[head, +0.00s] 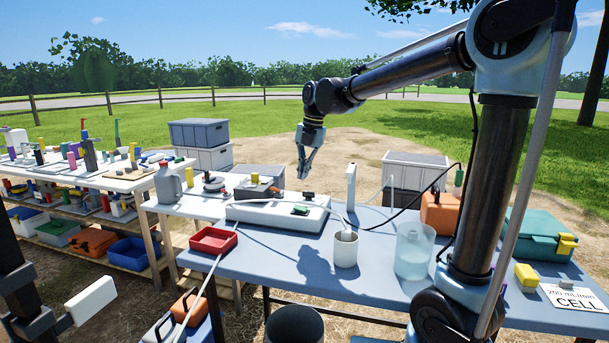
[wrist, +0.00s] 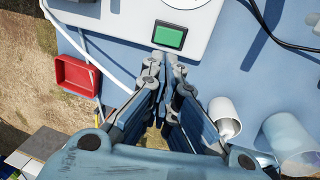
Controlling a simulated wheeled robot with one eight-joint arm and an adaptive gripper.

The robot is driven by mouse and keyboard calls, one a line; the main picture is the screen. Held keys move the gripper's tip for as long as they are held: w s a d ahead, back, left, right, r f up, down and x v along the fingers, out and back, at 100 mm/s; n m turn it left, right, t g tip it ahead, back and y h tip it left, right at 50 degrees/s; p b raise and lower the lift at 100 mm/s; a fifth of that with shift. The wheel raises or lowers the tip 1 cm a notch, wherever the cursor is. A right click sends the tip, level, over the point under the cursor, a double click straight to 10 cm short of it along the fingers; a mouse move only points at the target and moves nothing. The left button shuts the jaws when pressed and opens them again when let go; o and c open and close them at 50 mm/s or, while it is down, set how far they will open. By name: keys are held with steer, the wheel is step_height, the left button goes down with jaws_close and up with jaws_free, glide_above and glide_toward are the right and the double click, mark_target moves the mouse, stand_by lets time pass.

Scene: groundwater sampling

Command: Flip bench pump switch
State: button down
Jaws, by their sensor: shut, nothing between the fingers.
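The bench pump is a long white box (head: 262,214) on the blue table, with a green switch (head: 300,210) near its front right end. In the wrist view the switch is a green rectangle in a dark frame (wrist: 169,37) on the white housing (wrist: 115,28). My gripper (head: 303,176) points down above the pump, its fingers closed with nothing between them. In the wrist view the fingertips (wrist: 165,60) appear just below the switch in the picture. The head view shows a gap in height between fingertips and pump. I cannot tell which way the switch is set.
A red tray (head: 213,240) lies left of the pump. A white cup (head: 345,249) with a tube and a clear beaker (head: 413,250) stand to the right. A white post (head: 350,187) rises behind, and a black cable (head: 410,207) crosses the table. An orange case (head: 440,212) stands further right.

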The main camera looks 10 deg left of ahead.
mark_target(300, 209)
steer(key=f, duration=0.3)
steer(key=a+f, duration=0.1)
steer(key=f, duration=0.3)
steer(key=a+f, duration=0.1)
steer(key=f, duration=0.3)
steer(key=shift+a, duration=0.1)
steer(key=shift+a+f+h, duration=0.2)
steer(key=shift+f+h, duration=0.15)
steer(key=shift+h, duration=0.15)
steer(key=shift+d, duration=0.9)
steer(key=shift+r, duration=0.15)
